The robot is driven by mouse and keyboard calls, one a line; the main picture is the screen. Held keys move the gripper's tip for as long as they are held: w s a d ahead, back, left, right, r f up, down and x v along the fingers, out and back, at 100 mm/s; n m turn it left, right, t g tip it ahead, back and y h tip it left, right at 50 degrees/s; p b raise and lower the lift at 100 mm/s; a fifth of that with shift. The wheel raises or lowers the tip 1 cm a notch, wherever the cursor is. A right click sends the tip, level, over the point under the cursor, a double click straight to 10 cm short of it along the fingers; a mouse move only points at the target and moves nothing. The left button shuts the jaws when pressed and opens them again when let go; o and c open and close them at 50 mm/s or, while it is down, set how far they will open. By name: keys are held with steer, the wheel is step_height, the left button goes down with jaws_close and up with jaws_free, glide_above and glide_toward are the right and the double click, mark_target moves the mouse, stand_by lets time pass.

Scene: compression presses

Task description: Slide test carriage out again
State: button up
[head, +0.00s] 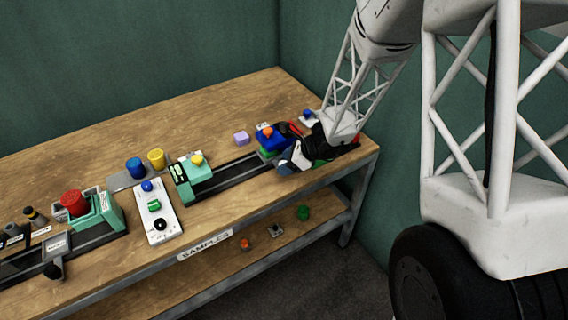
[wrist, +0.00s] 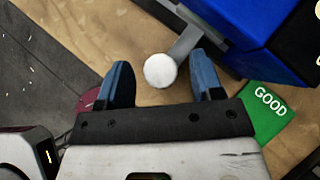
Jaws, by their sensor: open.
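In the wrist view a white round knob (wrist: 160,70) sits on the end of a grey bar (wrist: 186,43) that runs to a blue block (wrist: 238,22). My gripper (wrist: 163,62) is open, with one blue finger on each side of the knob and gaps visible beside it. In the head view the blue block (head: 270,139) has an orange knob on top, and my gripper (head: 287,161) is right beside it at the right end of a dark rail (head: 232,177). The knob is hidden there behind my gripper. I cannot tell which part is the carriage.
A green GOOD plate (wrist: 267,108) lies beside the blue block. A teal block with a yellow knob (head: 197,160) stands at the rail's left end. Farther left are a white control panel (head: 154,221) and another press with a red knob (head: 73,201).

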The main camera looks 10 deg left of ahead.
steer(key=shift+a+f, duration=0.4)
jaws_close()
steer(key=s+a, duration=0.8)
steer(key=shift+s+a+r, duration=0.1)
steer(key=shift+s+a, duration=0.1)
steer(key=shift+a, duration=0.1)
stand_by(0.4)
jaws_free()
steer(key=shift+d, duration=0.1)
steer(key=v, duration=0.7)
steer(key=shift+d+r, duration=0.25)
stand_by(0.3)
